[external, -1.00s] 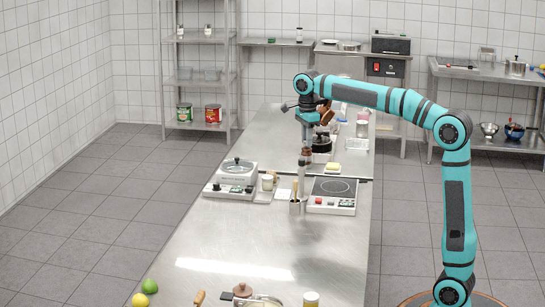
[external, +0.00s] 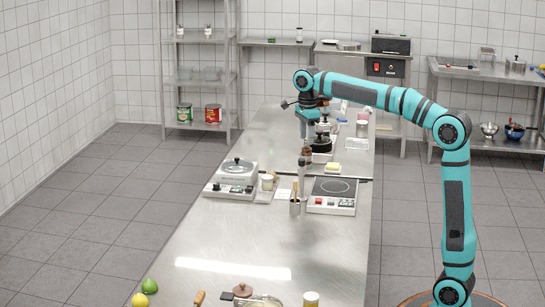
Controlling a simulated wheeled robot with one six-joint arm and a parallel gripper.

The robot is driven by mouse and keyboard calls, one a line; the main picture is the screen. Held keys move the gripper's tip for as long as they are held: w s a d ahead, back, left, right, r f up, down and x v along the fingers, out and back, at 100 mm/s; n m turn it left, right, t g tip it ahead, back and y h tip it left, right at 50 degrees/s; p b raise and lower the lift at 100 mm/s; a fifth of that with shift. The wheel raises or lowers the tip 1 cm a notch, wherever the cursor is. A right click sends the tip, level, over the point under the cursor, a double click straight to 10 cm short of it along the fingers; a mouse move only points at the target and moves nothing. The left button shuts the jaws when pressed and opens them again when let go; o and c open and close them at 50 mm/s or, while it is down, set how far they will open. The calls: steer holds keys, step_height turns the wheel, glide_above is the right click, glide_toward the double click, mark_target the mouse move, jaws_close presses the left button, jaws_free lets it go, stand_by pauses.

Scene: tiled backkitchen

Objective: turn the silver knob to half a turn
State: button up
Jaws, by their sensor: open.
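I cannot pick out the silver knob with certainty. A white hotplate unit (external: 230,191) on the left of the counter has several small controls on its front. A black-topped cooker (external: 331,206) to its right has small red and dark controls on its front. My gripper (external: 304,137) hangs down from the wrist over the counter, behind the black-topped cooker. It is open, and its fingertips are small and hard to separate from the things behind them. I see no contact with a control.
A dark pot (external: 320,143) stands behind. The counter's front middle (external: 250,235) is clear.

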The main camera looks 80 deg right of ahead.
step_height(320, 180, up, 16)
stand_by(0.5)
steer(key=shift+r, duration=0.1)
steer(key=s+a+f+n+t+h, duration=0.25)
steer(key=s+a+n+t, duration=0.75)
steer(key=a+n, duration=0.5)
steer(key=s+a+f+n+t+y, duration=0.1)
steer(key=s+a+f+n+t, duration=0.2)
steer(key=s+f+n, duration=0.3)
steer(key=s+a+f+n+t+y, duration=0.1)
steer(key=s+a+f+n+t, duration=0.3)
steer(key=s+n, duration=0.4)
steer(key=s+a+f, duration=0.1)
steer(key=s+a, duration=0.1)
steer(key=s, duration=0.2)
steer(key=shift+s+f, duration=0.2)
steer(key=shift+f, duration=0.15)
